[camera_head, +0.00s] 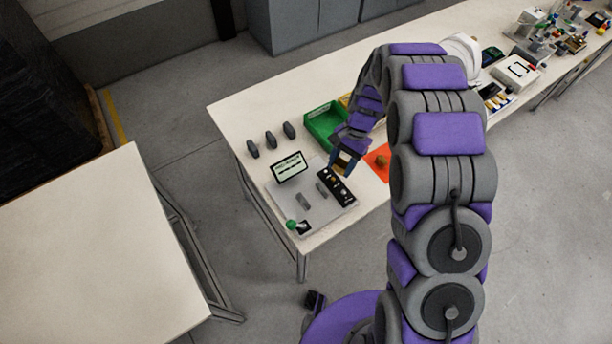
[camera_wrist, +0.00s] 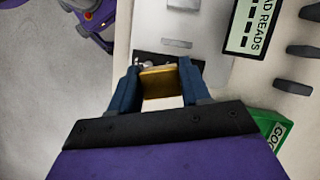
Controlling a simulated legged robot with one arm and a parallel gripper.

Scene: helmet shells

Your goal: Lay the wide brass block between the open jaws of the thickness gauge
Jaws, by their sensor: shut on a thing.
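The brass block (camera_wrist: 160,83) is between the fingers of my gripper (camera_wrist: 156,85) in the wrist view. My gripper (camera_head: 343,168) is shut on it, above the black panel edge of the thickness gauge in the head view. The gauge (camera_head: 315,215) is a light grey plate with two small grey jaws. One jaw (camera_head: 303,200) stands apart from the other jaw (camera_head: 322,189), with a bare gap between them. In the wrist view the near jaw (camera_wrist: 177,43) and far jaw (camera_wrist: 184,4) lie beyond the block. The block is outside the gap.
The gauge carries a readout screen (camera_head: 289,167), a black panel (camera_head: 336,187) and a green-knobbed lever (camera_head: 291,225). A green bin (camera_head: 324,122) stands behind. An orange mat (camera_head: 377,163) with a small brownish piece lies to the right. Several dark grey pieces (camera_head: 270,140) stand at left.

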